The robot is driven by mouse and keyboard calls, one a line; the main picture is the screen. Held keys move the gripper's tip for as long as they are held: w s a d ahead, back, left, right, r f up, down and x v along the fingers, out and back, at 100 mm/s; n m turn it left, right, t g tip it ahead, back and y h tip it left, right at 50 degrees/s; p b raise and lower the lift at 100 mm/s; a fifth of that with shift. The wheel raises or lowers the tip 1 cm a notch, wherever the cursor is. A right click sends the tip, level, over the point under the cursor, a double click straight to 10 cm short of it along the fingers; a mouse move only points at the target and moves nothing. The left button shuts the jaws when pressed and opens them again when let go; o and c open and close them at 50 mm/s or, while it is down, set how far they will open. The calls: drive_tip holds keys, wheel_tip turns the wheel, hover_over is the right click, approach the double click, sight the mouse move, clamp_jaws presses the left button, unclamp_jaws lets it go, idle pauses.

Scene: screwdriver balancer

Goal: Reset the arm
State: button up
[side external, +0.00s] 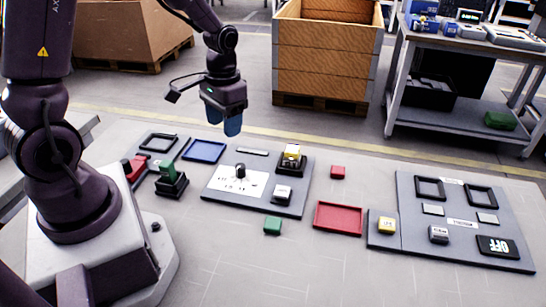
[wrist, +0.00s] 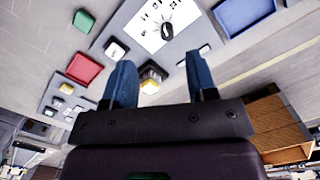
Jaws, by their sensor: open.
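My gripper (side external: 232,124) hangs in the air above the back part of the table, its blue fingers pointing down. In the wrist view my gripper (wrist: 160,75) is open, with a clear gap between the two fingers and nothing held. Below it is a grey panel (side external: 223,197) with a white dial sheet and a black knob (side external: 240,170). On this panel a yellow-topped block (side external: 292,152) sits in a black holder, and a white-topped button block (side external: 282,192) is in front of it. In the wrist view the yellow-topped block (wrist: 150,75) shows between the fingers.
A red tray (side external: 338,216), red block (side external: 338,172) and green block (side external: 272,226) lie near the panel. A blue tray (side external: 204,151) is at the back left. A second panel (side external: 460,247) with black frames and an OFF block (side external: 497,246) is at right. Air around my gripper is clear.

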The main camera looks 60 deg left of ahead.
drive_tip(key=s+d+r+m+t, duration=0.1)
drive_tip(key=s+d+r+t, duration=0.2)
drive_tip(key=r, duration=0.6)
drive_tip(key=s+d+r+m+t, duration=0.1)
drive_tip(key=s+d+r+t, duration=0.2)
drive_tip(key=s+d+r, duration=0.3)
wheel_tip(320, 180, up, 3)
drive_tip(key=shift+s+d+r, duration=0.1)
drive_tip(key=shift+s+d, duration=0.05)
drive_tip(key=shift+s, duration=0.2)
